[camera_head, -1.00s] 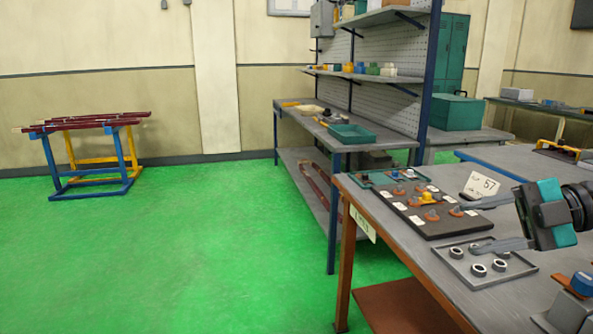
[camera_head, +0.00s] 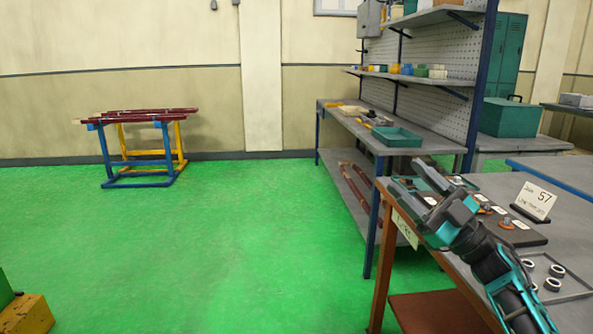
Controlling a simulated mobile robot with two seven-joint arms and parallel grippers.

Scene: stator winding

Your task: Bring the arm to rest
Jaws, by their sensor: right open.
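My right arm comes in from the lower right. Its teal and black right gripper (camera_head: 412,175) is over the left end of the grey workbench (camera_head: 475,292), with its fingers spread and pointing up and to the left in the picture. Nothing shows between the fingers. The gripper covers much of the dark board (camera_head: 530,236), which holds small orange parts and white labels. I cannot tell how high above the board the gripper is. My left gripper is not in view.
A tray (camera_head: 570,284) with several metal rings lies right of my arm. A shelving bench with a green tray (camera_head: 397,137) is beyond. Green floor (camera_head: 230,240) is open on the left, up to a blue and yellow stand (camera_head: 140,150).

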